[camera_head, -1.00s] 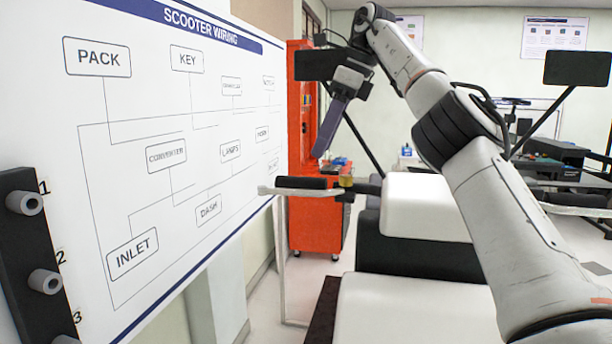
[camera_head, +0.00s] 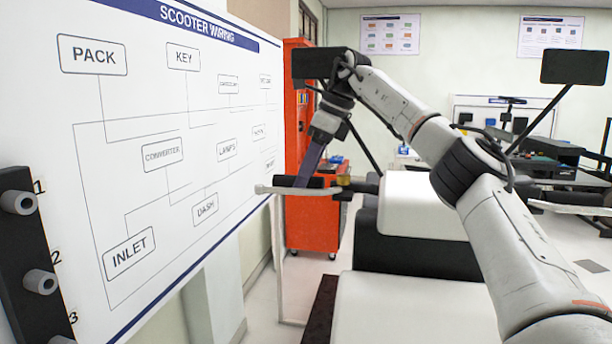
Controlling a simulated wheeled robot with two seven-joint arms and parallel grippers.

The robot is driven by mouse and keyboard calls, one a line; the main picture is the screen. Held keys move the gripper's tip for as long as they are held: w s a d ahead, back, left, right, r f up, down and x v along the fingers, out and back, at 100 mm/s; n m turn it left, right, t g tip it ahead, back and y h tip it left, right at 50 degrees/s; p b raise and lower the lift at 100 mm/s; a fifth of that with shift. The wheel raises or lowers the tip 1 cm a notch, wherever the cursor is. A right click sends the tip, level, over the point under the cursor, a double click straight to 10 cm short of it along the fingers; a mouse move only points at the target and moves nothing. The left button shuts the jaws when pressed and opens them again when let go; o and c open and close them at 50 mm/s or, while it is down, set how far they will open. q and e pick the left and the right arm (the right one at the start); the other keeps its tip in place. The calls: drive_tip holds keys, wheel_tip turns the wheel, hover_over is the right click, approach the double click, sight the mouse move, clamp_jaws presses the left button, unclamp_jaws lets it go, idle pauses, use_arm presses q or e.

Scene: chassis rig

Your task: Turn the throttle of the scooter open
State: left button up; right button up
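The scooter (camera_head: 422,205) has a white body with black parts. A handlebar end with a black grip (camera_head: 314,182) and a pale lever (camera_head: 285,190) sticks out at the picture's left. A second grip (camera_head: 584,198) shows at the right edge. I cannot tell from markings which grip is the throttle. My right arm comes in from the right. Its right gripper (camera_head: 302,180) points down, with a dark finger reaching the left-hand grip and overlapping it. Whether it touches or straddles the grip, and how wide the fingers are, is not clear. My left gripper is out of view.
A black mirror (camera_head: 308,65) stands just behind my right wrist; another mirror (camera_head: 575,67) is at the right. A white wiring board (camera_head: 75,190) fills the left side, close to the grip. An orange cabinet (camera_head: 318,232) stands behind.

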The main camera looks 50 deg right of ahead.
drive_tip(key=c, duration=1)
drive_tip(key=shift+w+d+r, duration=0.1)
drive_tip(key=shift+w+r, duration=0.05)
drive_tip(key=shift+r, duration=0.05)
drive_tip(key=shift+y, duration=0.3)
drive_tip(key=shift+g, duration=0.3)
drive_tip(key=o, duration=1.1)
drive_tip(key=shift+f, duration=0.1)
drive_tip(key=shift+s, duration=0.2)
